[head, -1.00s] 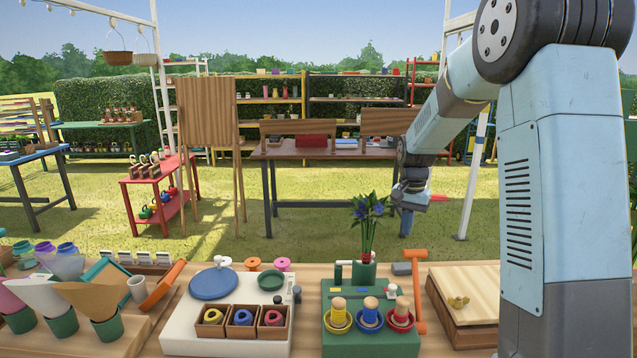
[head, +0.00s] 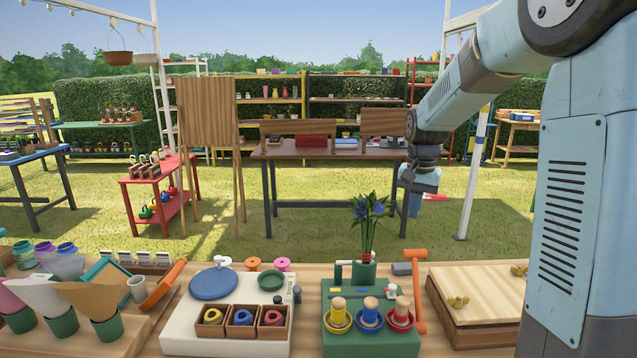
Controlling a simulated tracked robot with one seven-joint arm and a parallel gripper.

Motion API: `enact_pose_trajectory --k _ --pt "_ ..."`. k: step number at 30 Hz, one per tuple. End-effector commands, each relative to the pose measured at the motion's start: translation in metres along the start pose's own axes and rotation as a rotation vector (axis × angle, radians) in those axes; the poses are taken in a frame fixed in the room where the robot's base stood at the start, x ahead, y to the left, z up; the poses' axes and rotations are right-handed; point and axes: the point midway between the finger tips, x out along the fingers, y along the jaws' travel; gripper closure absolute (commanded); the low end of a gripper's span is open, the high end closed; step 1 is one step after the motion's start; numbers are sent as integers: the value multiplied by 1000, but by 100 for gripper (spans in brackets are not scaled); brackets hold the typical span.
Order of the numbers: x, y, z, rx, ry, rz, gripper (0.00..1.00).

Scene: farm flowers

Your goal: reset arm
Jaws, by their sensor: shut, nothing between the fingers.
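My gripper (head: 420,181) is at the end of my blue and grey arm, right of the middle of the head view. It hangs in the air beyond the near workbench, to the right of and above the vase of purple flowers (head: 368,228). It is small in the picture, with its fingers hard to make out. It is shut, with nothing seen held in it, and is apart from the bench and the flowers. My arm fills the right side of the view.
The near workbench (head: 450,344) holds a green stand with spools (head: 345,341), an orange hammer (head: 416,290), a wooden board (head: 478,288) and paper cones in green pots (head: 103,328). A brown table (head: 345,151) stands behind on grass. The grass (head: 310,225) between is open.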

Motion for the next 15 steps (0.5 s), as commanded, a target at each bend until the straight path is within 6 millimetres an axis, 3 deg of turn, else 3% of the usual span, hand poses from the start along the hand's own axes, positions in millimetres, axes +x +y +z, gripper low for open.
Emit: enact_pose_trajectory --k 6,15 --pt "-42 20 44 -76 69 -31 100" --pt "-80 49 106 -180 162 -63 100"
